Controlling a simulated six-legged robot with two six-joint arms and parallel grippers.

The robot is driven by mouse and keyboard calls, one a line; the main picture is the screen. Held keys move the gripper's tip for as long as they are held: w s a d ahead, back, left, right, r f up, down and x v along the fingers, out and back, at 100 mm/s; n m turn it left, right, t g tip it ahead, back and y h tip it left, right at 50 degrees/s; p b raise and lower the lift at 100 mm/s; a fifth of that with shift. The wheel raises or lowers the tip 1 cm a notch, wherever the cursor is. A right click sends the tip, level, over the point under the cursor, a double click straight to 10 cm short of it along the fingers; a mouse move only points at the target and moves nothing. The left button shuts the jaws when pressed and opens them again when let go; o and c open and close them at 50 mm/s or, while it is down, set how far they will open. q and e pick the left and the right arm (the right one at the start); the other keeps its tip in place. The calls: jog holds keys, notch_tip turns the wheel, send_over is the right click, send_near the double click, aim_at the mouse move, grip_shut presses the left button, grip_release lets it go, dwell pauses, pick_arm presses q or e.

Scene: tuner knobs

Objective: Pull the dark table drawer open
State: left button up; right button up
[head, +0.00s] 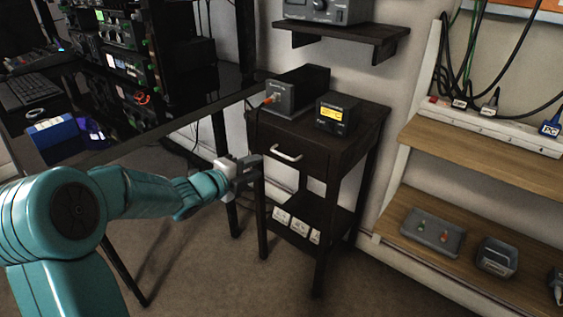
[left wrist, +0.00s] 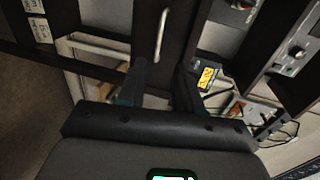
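The dark table (head: 367,122) is a small dark wooden stand in the middle of the head view. Its drawer (head: 318,163) has a pale bar handle (head: 286,154) and looks closed. My left gripper (head: 253,166) is just left of the handle, near the table's front left leg. In the left wrist view, the two dark fingers of this gripper (left wrist: 160,80) are spread with nothing between them. The handle (left wrist: 161,33) shows beyond the tips, roughly in line with the gap and apart from them. My right gripper is not in view.
On the table stand a dark box with an orange knob (head: 282,97) and a meter with a yellow display (head: 337,113). White sockets (head: 298,226) lie on its lower shelf. A black desk (head: 160,130) is on the left, wooden shelves (head: 480,150) on the right. Floor in front is clear.

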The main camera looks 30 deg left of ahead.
pick_arm(q)
jog(key=b, duration=0.2)
send_near(279, 157)
jog(key=w+d+r, duration=0.2)
jog(key=w+d, duration=0.2)
jog(key=w, duration=0.1)
jog(key=shift+r, duration=0.2)
jog(key=shift+d, duration=0.1)
grip_shut()
dwell(0.7)
